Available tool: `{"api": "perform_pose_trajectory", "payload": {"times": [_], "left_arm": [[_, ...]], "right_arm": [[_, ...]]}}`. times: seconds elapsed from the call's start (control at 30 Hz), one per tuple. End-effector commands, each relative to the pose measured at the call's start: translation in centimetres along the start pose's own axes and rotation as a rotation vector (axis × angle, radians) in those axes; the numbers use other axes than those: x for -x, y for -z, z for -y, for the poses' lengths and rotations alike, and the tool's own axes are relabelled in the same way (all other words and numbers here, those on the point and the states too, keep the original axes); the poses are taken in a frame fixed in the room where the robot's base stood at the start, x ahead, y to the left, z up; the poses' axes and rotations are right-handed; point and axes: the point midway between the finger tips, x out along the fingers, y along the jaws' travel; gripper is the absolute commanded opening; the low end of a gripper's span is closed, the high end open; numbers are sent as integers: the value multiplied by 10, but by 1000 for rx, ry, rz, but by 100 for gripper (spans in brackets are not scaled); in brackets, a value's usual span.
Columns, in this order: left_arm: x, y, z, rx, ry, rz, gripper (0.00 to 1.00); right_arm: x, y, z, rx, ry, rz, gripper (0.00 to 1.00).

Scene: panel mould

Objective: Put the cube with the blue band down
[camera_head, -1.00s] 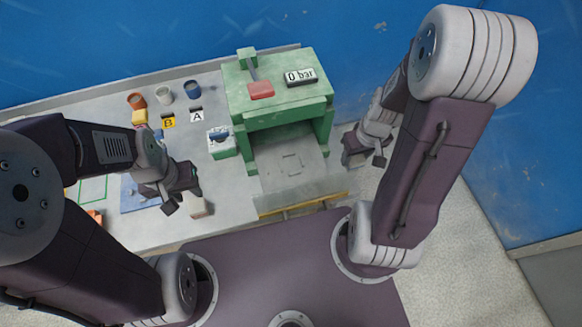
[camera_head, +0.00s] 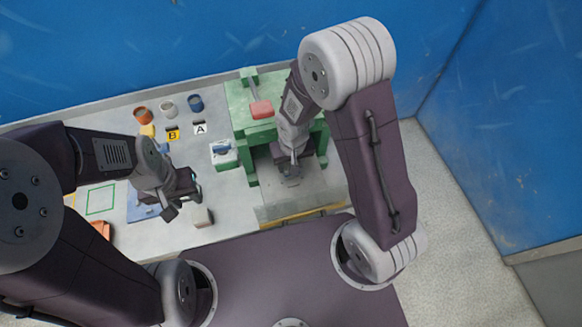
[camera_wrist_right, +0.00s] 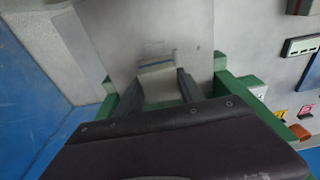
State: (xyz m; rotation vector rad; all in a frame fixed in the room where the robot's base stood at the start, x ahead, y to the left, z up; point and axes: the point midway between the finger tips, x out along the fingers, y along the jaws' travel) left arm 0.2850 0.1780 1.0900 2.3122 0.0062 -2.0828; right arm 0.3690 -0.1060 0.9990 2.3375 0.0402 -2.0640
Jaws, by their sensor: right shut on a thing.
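My right gripper (camera_wrist_right: 159,85) is shut on a pale cube (camera_wrist_right: 158,66) in the right wrist view. In the head view my right gripper (camera_head: 290,172) is low at the front of the press, and the cube is hidden or too small to tell.
The green press (camera_head: 243,120) has posts close to my right gripper and a red block (camera_head: 262,109) on top.

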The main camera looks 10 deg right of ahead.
Motion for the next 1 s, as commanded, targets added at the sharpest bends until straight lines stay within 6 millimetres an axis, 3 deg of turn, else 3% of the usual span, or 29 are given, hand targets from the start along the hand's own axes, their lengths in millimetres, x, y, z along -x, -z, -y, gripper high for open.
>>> {"api": "perform_pose_trajectory", "payload": {"times": [0.17, 0.53, 0.57, 0.63, 1.0], "left_arm": [[-4, 0, 0, 0, 0, 0, 36], [-8, -1, 0, 0, 0, 0, 36], [-8, -1, 0, 0, 0, 0, 36], [-6, -1, 0, 0, 0, 0, 36], [-1, 0, 0, 0, 0, 0, 36]], "right_arm": [[-29, -5, -1, 1, -1, 4, 0], [-34, -5, -1, 0, 0, 1, 0], [-34, -5, -1, 0, 0, 2, 48], [-32, -5, -1, 0, 0, 2, 67], [-27, -4, -1, 0, 0, 2, 67]]}}
